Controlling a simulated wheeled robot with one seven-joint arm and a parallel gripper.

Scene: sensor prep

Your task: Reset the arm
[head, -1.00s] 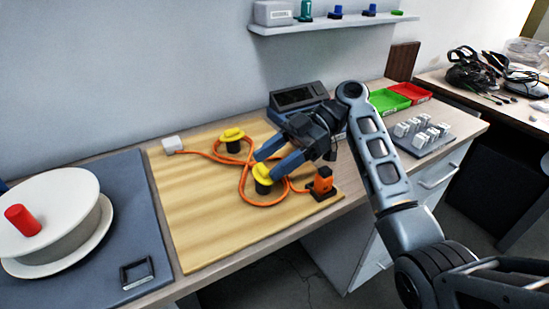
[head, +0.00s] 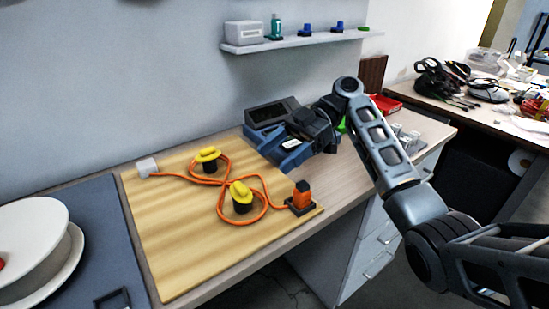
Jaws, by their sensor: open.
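My gripper (head: 272,156) is open in the head view, its blue fingers pointing left above the table, between the wooden board (head: 165,235) and the grey device with a dark screen (head: 272,113). A pale block with a dark top shows between or behind the fingers; I cannot tell whether it touches them. On the board, an orange cable (head: 267,208) runs from a white block (head: 147,168) around two yellow-capped posts (head: 207,155) (head: 241,197) to an orange plug (head: 302,195) in a dark base. The gripper is apart from the posts and cable.
A grey mat with a white spool (head: 32,240) lies at left. A wall shelf (head: 300,40) holds small items above. A red tray (head: 385,103) and pale blocks (head: 408,140) stand behind my arm. A cluttered second table (head: 480,115) is at right.

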